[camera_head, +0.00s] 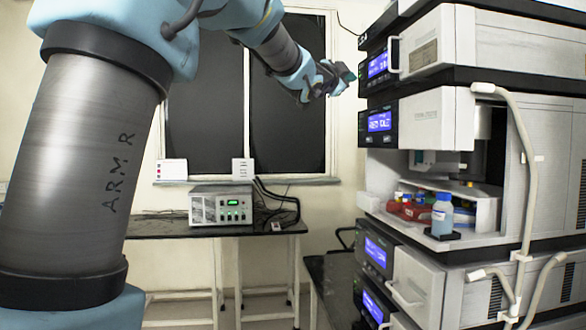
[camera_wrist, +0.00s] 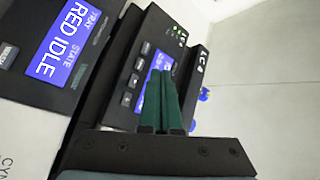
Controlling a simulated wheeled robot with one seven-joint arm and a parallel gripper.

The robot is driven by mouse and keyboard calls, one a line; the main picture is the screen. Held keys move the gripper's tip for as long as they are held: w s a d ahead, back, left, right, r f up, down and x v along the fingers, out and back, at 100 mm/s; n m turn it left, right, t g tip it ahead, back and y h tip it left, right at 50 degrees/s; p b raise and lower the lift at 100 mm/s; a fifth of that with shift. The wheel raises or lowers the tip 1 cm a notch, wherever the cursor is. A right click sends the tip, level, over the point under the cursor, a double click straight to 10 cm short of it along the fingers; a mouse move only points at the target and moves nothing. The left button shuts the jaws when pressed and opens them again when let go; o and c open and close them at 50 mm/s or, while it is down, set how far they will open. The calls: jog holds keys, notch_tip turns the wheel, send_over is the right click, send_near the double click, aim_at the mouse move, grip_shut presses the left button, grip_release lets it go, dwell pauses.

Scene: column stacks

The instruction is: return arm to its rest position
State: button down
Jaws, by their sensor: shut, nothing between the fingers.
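My arm (camera_head: 85,165) comes in from the upper left of the head view and reaches across in front of the dark window. My gripper (camera_head: 348,76) is at its far end, in the air just left of the instrument stack's upper modules. In the wrist view, the green fingers of my gripper (camera_wrist: 161,78) are together with nothing between them.
The instrument stack (camera_head: 435,118) fills the right side. An open bay holds a blue-liquid bottle (camera_head: 442,218) and red-based vials (camera_head: 410,208). A grey power unit (camera_head: 221,205) sits on a black bench (camera_head: 160,227) at the back. A pale hose (camera_head: 524,160) hangs down the stack.

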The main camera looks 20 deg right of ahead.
jog(key=w+a+f+n+t+y, duration=0.1)
jog(key=w+a+f+n+y, duration=0.55)
jog(key=a+f, duration=0.6)
jog(key=s+a+f+n+g+y, duration=0.1)
jog(key=a+f+n+y, duration=0.2)
jog(key=a+f, duration=0.55)
jog(key=a+f+n+g+y, duration=0.25)
jog(key=a+f+n, duration=0.2)
jog(key=f, duration=0.75)
jog(key=s+a+f+n+g+y, duration=0.2)
jog(key=s+a+f+n+g, duration=0.1)
jog(key=s+a+f, duration=0.5)
jog(key=s+a+f+n+g+y, duration=0.2)
jog(key=s+a+f+n+g, duration=0.2)
jog(key=s+a+f, duration=0.5)
jog(key=s+f+g, duration=0.1)
jog(key=s+f, duration=0.2)
jog(key=s, duration=0.4)
jog(key=shift+r, duration=0.1)
